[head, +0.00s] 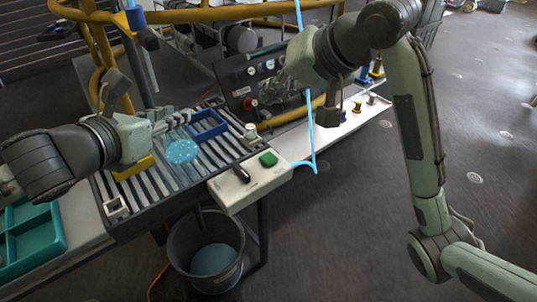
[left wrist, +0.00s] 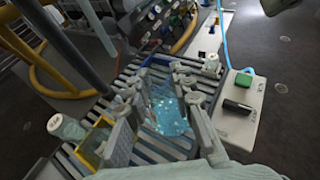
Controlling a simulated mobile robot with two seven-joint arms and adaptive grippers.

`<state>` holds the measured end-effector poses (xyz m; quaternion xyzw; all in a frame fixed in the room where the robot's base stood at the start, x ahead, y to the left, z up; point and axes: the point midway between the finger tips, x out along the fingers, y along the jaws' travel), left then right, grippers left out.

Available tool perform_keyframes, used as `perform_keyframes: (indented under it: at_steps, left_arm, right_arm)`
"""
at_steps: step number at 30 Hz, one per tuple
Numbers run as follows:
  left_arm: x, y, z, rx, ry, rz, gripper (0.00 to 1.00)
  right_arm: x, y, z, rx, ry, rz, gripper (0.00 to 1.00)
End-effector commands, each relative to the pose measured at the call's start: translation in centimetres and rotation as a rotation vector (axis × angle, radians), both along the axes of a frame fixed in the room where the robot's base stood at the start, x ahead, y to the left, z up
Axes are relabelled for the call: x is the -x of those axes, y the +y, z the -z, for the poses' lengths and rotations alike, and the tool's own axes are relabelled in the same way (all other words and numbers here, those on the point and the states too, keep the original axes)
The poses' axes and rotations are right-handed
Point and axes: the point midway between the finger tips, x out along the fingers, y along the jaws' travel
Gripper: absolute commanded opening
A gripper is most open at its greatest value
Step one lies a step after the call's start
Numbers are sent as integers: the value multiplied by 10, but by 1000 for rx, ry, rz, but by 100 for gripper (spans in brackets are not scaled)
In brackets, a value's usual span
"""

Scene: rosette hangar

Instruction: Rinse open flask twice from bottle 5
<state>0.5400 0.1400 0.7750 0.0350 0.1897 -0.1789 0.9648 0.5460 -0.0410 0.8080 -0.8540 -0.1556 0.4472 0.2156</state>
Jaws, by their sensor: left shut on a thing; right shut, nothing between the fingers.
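A pale blue, see-through flask (head: 182,151) is over the slatted rack in the head view. In the left wrist view the flask (left wrist: 166,112) is between the fingers of my left gripper (head: 178,120), which is shut on it. I cannot tell whether its base touches the slats. A small labelled bottle (head: 250,133) stands at the rack's right edge, and another pale labelled bottle (left wrist: 66,127) shows at left in the wrist view. I cannot read which is bottle 5. My right gripper (head: 278,92) is shut and empty, above the dark panel behind the rack.
A blue frame (head: 207,125) and a yellow frame (head: 133,168) are on the slatted rack (head: 160,205). A control box (head: 250,182) with a green button is at its front right. A bucket (head: 205,258) stands below. A teal tray (head: 30,240) is at left.

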Motion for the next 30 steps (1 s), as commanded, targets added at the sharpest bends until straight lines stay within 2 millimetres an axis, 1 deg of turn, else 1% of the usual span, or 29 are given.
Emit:
perform_keyframes:
  at_steps: [3, 4, 6, 18, 22, 30]
  left_arm:
    - [9, -6, -1, 2, 0, 2, 0]
    - [9, -6, -4, 2, 2, 0, 0]
    - [12, -8, -4, 1, 3, -1, 0]
    - [28, -19, -3, 0, 2, 0, 0]
    - [32, -21, -1, 1, 1, 0, 0]
    - [32, -21, 0, 1, -1, 0, 0]
  right_arm:
    - [0, 0, -2, 0, 0, 0, 0]
    - [0, 0, -9, 0, -1, 1, 0]
    - [0, 0, -15, 0, 0, 0, 0]
    - [0, 0, -46, 0, 0, 0, 0]
    - [0, 0, -50, 0, 0, 0, 0]
    - [0, 0, -49, 0, 0, 0, 0]
